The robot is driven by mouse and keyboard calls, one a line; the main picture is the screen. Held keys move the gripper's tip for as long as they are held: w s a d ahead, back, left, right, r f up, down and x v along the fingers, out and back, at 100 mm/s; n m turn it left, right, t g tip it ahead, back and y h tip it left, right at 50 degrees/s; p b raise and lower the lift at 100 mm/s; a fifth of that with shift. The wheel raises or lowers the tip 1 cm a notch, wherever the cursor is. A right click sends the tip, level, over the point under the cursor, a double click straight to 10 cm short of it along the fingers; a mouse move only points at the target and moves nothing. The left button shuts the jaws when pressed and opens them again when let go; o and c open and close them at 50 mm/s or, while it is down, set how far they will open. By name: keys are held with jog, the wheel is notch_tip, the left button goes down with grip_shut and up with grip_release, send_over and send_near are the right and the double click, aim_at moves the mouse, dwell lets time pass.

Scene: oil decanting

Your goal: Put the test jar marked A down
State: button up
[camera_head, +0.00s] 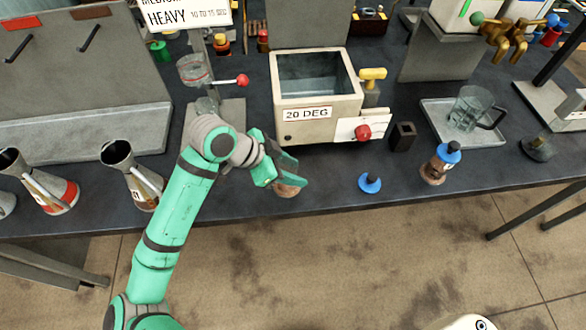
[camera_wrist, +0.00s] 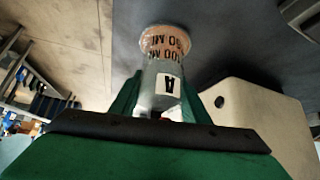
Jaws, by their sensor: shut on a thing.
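My gripper (camera_head: 287,170) is shut on the test jar marked A, low over the front of the bench, left of and in front of the 20 DEG bath. In the head view only a brownish part of the jar (camera_head: 286,190) shows below the fingers. In the wrist view the clear jar (camera_wrist: 165,58) sits between the green fingers, with its white A label and ML marks showing, and amber at its far end. I cannot tell whether its base touches the bench. A blue stopper (camera_head: 370,183) stands on the bench to the right.
The beige 20 DEG bath (camera_head: 318,127) stands close behind my gripper. A brown jar with a blue stopper (camera_head: 438,165), a dark block (camera_head: 403,136) and a tray (camera_head: 431,108) with a glass beaker are to the right. Metal cans (camera_head: 133,178) stand left. The bench's front edge is close.

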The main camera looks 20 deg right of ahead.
jog(key=o, duration=1.2)
jog(key=v, duration=1.2)
